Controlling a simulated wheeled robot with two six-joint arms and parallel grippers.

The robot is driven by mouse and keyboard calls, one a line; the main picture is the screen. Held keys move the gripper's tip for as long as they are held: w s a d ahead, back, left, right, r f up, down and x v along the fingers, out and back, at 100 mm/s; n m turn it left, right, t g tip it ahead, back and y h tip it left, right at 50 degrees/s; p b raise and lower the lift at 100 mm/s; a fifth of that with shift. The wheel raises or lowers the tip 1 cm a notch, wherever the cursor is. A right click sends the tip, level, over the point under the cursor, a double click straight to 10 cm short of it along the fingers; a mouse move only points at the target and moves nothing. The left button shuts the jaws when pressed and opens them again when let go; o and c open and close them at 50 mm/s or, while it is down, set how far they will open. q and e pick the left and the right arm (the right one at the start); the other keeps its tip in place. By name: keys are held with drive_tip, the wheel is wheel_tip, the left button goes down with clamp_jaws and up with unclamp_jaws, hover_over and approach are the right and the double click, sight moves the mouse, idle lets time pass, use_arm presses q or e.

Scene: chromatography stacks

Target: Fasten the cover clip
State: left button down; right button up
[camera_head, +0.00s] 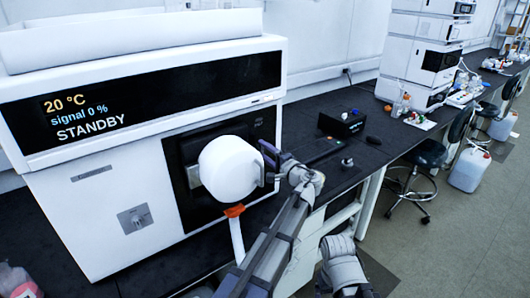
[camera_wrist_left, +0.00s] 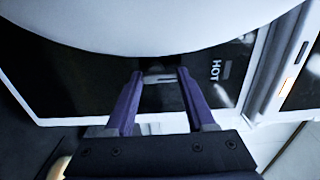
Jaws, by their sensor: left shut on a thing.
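A large white round cover (camera_head: 229,168) stands in front of the dark panel (camera_head: 181,160) of a white instrument. In the left wrist view the cover (camera_wrist_left: 150,22) fills the top. My left gripper (camera_head: 267,164) is at the cover's right edge. In the left wrist view my left gripper (camera_wrist_left: 160,76) has its purple fingertips at the two ends of a small pale bar (camera_wrist_left: 160,79), likely the clip, and is shut on it. I cannot tell whether the bar is fastened. An orange piece (camera_head: 234,211) sits under the cover.
The instrument's display (camera_head: 150,98) reads 20 °C, signal 0 %, STANDBY. The panel carries a HOT label (camera_wrist_left: 215,71). A black box (camera_head: 342,123) and a small knob-like item (camera_head: 347,163) stand on the dark bench to the right. A stool (camera_head: 428,154) stands beyond.

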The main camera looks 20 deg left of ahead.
use_arm(q)
drive_tip(key=shift+c, duration=1.2)
unclamp_jaws()
drive_tip(key=shift+d, duration=0.1)
drive_tip(key=v, duration=0.7)
drive_tip(key=shift+s+d, duration=0.25)
drive_tip(key=shift+s, duration=0.05)
drive_tip(key=x, duration=0.8)
